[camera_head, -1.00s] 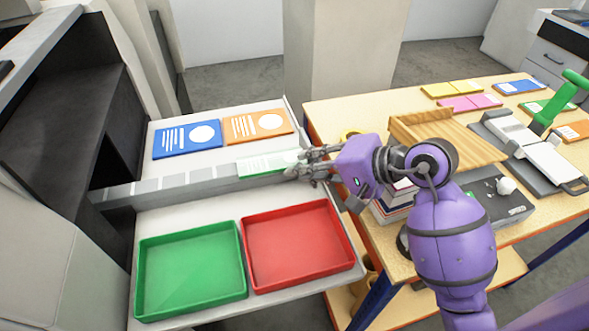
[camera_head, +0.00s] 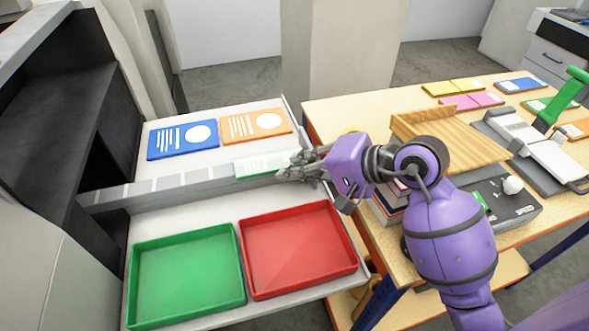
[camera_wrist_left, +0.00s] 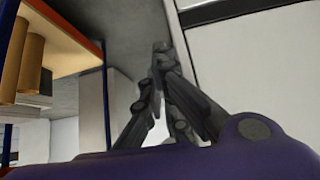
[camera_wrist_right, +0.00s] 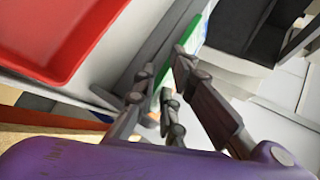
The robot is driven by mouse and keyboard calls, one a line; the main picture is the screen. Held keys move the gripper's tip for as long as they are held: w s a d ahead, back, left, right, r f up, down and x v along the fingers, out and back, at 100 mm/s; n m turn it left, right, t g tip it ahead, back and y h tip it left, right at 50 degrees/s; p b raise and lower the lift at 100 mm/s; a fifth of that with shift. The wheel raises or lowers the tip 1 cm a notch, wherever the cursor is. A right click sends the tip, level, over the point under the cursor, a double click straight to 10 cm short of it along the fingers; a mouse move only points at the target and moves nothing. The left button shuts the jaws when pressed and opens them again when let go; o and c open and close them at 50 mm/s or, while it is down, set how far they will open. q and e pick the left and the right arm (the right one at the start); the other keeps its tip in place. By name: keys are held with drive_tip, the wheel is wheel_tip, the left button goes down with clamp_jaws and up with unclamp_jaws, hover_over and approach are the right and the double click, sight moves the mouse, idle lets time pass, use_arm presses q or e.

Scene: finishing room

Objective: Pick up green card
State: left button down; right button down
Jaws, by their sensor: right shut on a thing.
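The green card (camera_head: 258,167) with white print lies along the grey segmented rail on the white table, its left part showing in the head view. My right gripper (camera_head: 296,164) is at the card's right end, shut on it; the fingers hide that end. In the right wrist view the card shows as a green edge (camera_wrist_right: 163,72) between the fingertips (camera_wrist_right: 160,88). I cannot tell whether the card is clear of the rail. My left gripper (camera_wrist_left: 162,55) appears only in the left wrist view, its fingertips together and empty, away from the card.
Blue (camera_head: 183,140) and orange (camera_head: 255,125) cards lie behind the rail (camera_head: 140,188). Green (camera_head: 187,273) and red (camera_head: 299,249) trays stand in front. To the right, a wooden table (camera_head: 325,110) carries a wooden holder (camera_head: 450,137), devices and several cards.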

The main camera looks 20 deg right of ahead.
use_arm(q)
drive_tip(key=shift+s+f, duration=0.1)
drive_tip(key=shift+f, duration=0.05)
use_arm(e)
drive_tip(key=shift+f, duration=0.25)
